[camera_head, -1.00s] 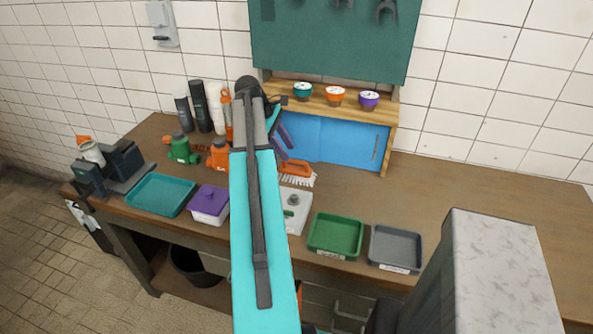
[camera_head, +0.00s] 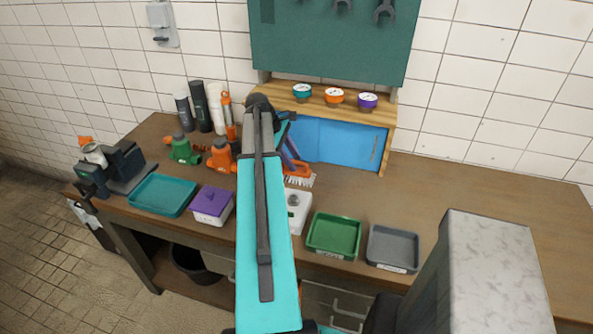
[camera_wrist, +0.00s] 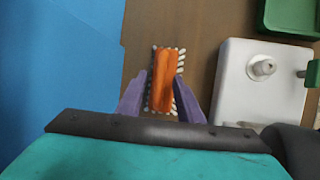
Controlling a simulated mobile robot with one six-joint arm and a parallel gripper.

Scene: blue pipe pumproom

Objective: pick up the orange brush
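The orange brush (camera_wrist: 164,78) with pale bristles lies on the brown bench top. In the head view the brush (camera_head: 299,178) shows just right of my arm, partly hidden behind it, in front of the blue cabinet. In the wrist view my gripper (camera_wrist: 162,95) is open, its two purple fingers on either side of the brush's near part. I cannot tell whether the fingers touch it. In the head view one purple finger of my gripper (camera_head: 291,156) shows beside my arm above the brush.
A white box with a knob (camera_wrist: 262,82) stands right of the brush. The blue cabinet (camera_head: 335,143) is behind it. Green (camera_head: 334,251) and grey (camera_head: 391,265) trays lie to the right. Orange (camera_head: 221,157) and green (camera_head: 182,150) valve-like parts stand left of my arm.

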